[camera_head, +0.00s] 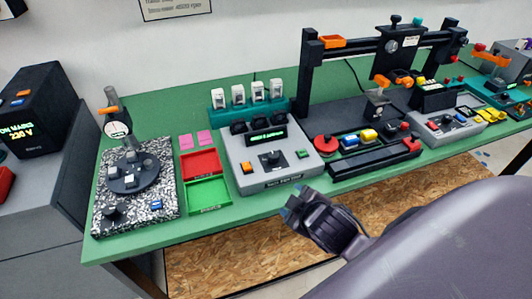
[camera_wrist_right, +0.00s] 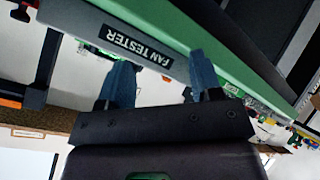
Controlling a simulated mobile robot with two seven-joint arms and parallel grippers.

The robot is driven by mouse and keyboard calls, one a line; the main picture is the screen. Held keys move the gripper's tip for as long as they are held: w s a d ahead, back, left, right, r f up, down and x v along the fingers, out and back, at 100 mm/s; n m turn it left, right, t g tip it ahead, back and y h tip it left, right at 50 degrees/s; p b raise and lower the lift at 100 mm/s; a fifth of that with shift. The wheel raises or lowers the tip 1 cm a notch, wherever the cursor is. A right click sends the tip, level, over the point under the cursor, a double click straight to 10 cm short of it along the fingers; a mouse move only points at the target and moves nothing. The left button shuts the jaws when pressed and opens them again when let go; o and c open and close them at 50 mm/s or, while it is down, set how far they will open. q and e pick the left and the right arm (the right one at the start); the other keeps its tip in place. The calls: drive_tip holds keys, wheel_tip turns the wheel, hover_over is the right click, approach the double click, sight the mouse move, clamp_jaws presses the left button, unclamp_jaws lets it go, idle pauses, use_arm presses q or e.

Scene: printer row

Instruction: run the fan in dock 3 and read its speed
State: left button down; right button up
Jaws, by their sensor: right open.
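The fan tester (camera_head: 240,180) is a grey sloped box on the green bench in the head view. Its face has a lit green display (camera_head: 266,138), a black knob (camera_head: 271,158), an orange button (camera_head: 247,167) and a green button (camera_head: 303,153). The display text is too small to read. Dark round units, perhaps the docks (camera_head: 238,127), sit along its back; their numbers cannot be read. My right gripper (camera_head: 291,200) is open and empty, just in front of the tester's front edge. In the right wrist view, its blue fingers (camera_wrist_right: 160,82) are apart below the FAN TESTER label (camera_wrist_right: 136,46).
A teal rack (camera_head: 247,102) with several white units stands behind the tester. Red (camera_head: 200,163) and green (camera_head: 208,194) trays and a speckled plate (camera_head: 160,205) lie left. A black gantry (camera_head: 308,75) and a strip with colored buttons (camera_head: 349,142) stand right.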

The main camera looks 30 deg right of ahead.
drive_tip(key=w+a+r+n+t+y, duration=0.1)
drive_tip(key=w+r+n+t, duration=0.1)
drive_tip(key=w+r+n, duration=0.1)
drive_tip(key=w+a+r+n+t+y, duration=0.1)
drive_tip(key=w+r+n+t, duration=0.1)
drive_tip(key=w+r+n, duration=0.1)
drive_tip(key=w+a+r+n+t+y, duration=0.1)
drive_tip(key=w+a+r+n+t, duration=0.1)
drive_tip(key=w+n, duration=0.1)
drive_tip(key=shift+w+r, duration=0.25)
drive_tip(key=shift+r, duration=0.15)
drive_tip(key=w+a+r+n+t+y, duration=0.1)
drive_tip(key=w+a+r+n+y, duration=0.2)
drive_tip(key=n+y, duration=0.3)
drive_tip(key=n+g+h, duration=0.3)
drive_tip(key=n+g, duration=1.6)
drive_tip(key=n, duration=1.6)
approach(274, 154)
drive_tip(key=x, duration=0.7)
drive_tip(key=shift+x, duration=1)
use_arm(q)
drive_tip(key=shift+a+f, duration=0.1)
drive_tip(key=shift+a, duration=0.3)
